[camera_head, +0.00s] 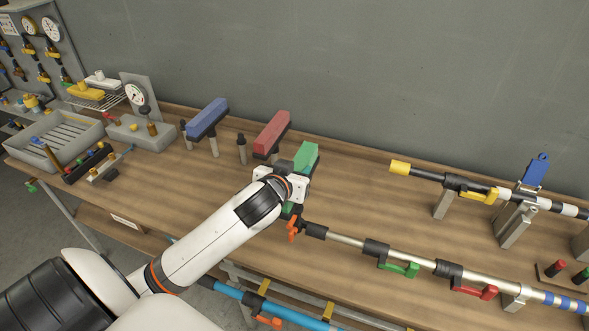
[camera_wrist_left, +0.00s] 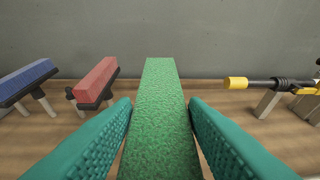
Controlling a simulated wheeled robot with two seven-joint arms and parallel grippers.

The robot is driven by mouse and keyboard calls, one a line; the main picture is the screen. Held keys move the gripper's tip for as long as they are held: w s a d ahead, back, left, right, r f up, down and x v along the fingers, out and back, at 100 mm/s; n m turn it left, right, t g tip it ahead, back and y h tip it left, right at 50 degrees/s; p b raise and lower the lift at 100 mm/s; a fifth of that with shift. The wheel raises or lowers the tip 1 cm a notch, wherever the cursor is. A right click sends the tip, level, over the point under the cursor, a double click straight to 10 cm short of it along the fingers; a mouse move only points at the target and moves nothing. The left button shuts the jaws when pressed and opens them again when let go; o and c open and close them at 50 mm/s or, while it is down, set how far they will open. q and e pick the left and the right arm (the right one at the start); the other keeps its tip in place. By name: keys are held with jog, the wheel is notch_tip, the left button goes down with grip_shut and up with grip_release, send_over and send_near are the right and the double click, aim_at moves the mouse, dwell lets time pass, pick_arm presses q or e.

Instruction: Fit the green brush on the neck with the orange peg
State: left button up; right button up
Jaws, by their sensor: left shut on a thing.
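The green brush (camera_head: 306,157) is a green block, held up at the end of my left arm. My left gripper (camera_head: 297,176) is shut on it; in the left wrist view the green brush (camera_wrist_left: 160,110) fills the space between the two teal fingers (camera_wrist_left: 160,125). The orange peg (camera_head: 293,228) is beside the black neck end (camera_head: 315,230) of a metal pole lying along the front of the bench. The gripper and brush are just behind and above this neck, apart from it as far as I can tell. The brush's underside is hidden. My right gripper is not in view.
A blue brush (camera_head: 208,117) and a red brush (camera_head: 272,133) rest on posts to the left. A yellow-tipped pole (camera_head: 400,167) lies on stands at the back right. The metal pole carries a green lever (camera_head: 400,268) and a red lever (camera_head: 478,291). A grey tray (camera_head: 48,160) stands far left.

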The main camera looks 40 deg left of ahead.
pick_arm(q)
jog(key=shift+p, duration=0.3)
jog(key=shift+f+b, duration=1.5)
jog(key=shift+f, duration=0.8)
jog(key=o, duration=1.2)
jog(key=shift+o, duration=0.2)
jog(key=shift+s+d+r, duration=0.1)
jog(key=shift+s+d, duration=0.05)
jog(key=shift+s, duration=0.4)
jog(key=b+v, duration=0.2)
jog(key=v, duration=0.3)
jog(key=shift+p+v, duration=2.45)
jog(key=shift+v, duration=0.5)
